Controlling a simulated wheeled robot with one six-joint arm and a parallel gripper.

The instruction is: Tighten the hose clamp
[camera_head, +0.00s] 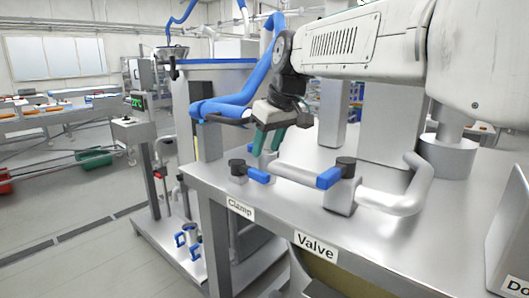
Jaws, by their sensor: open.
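The hose clamp is taken to be the fitting with a black knob and a short blue handle (258,175) at the table's near left corner, above the "Clamp" label (240,208). It sits at the left end of a grey pipe (295,174). My gripper (267,153) points down just above and behind the blue handle. Its two teal fingers are apart, with nothing seen between them. Whether a fingertip touches the fitting cannot be told.
A similar valve with a blue handle (329,178) stands to the right, above the "Valve" label (316,246). A thick bent pipe (406,197) runs right from it. Blue hose (228,102) passes behind my gripper.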

